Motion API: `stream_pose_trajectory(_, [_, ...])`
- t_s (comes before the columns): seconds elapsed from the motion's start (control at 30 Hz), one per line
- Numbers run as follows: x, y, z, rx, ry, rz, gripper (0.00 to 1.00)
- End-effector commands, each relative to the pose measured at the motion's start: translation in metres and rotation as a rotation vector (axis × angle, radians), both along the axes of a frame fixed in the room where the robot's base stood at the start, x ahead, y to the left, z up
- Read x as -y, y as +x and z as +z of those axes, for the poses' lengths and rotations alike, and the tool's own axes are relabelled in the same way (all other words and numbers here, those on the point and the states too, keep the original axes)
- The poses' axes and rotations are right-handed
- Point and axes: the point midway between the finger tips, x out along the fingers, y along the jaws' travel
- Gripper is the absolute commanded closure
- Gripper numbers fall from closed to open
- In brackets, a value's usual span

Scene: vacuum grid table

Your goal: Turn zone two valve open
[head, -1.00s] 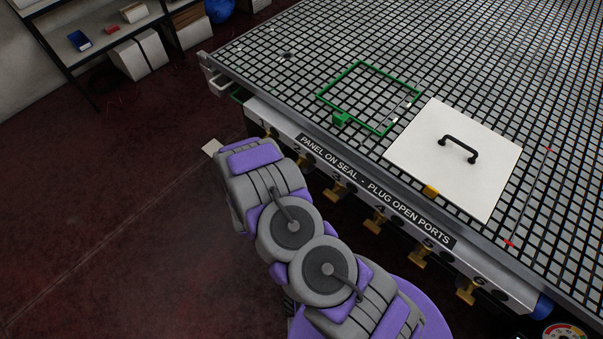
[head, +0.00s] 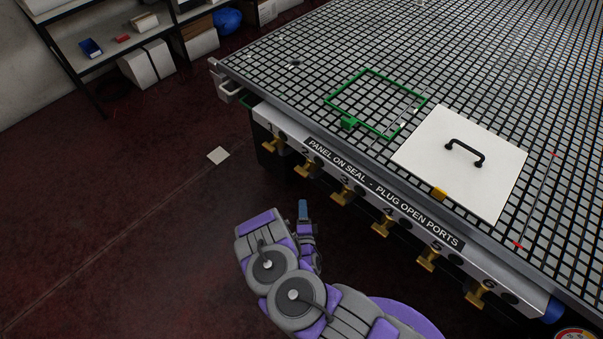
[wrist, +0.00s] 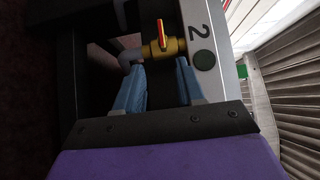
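The zone two valve (wrist: 168,47) is a brass body with a red and yellow handle, beside the "2" label in the wrist view. Its handle stands across the line of the brass body. A grey pipe elbow (wrist: 130,60) joins it on the left. In the head view this valve (head: 306,168) hangs under the table's front panel. My gripper (wrist: 160,63) is open and empty, its two blue fingers pointing at the valve. The valve lies just beyond and between the fingertips; I cannot tell whether they touch. My gripper also shows in the head view (head: 303,208), below the valve row.
Several other brass valves line the panel, with valve one (head: 275,142) to the left and valve three (head: 342,193) to the right. A white panel with a black handle (head: 430,150) and a green frame (head: 346,83) lie on the grid table (head: 560,110).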

Motion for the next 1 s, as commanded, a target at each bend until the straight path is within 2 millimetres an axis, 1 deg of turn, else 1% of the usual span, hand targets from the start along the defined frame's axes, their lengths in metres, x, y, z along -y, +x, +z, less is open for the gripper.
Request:
stream_pose_trajectory(0.2, [-0.001, 0.023, 0.000, 0.001, 0.005, -0.004, 0.62])
stream_pose_trajectory(0.47, [-0.005, 0.047, -0.001, 0.000, 0.000, -0.005, 0.62])
stream_pose_trajectory(0.6, [-0.008, 0.073, 0.002, 0.004, 0.000, -0.003, 0.62])
stream_pose_trajectory(0.8, [-0.013, 0.111, 0.001, 0.002, -0.001, -0.002, 0.62])
stream_pose_trajectory(0.9, [-0.016, 0.128, 0.001, 0.006, 0.001, -0.001, 0.62])
stream_pose_trajectory(1.0, [-0.018, 0.141, 0.000, 0.002, -0.001, 0.000, 0.62])
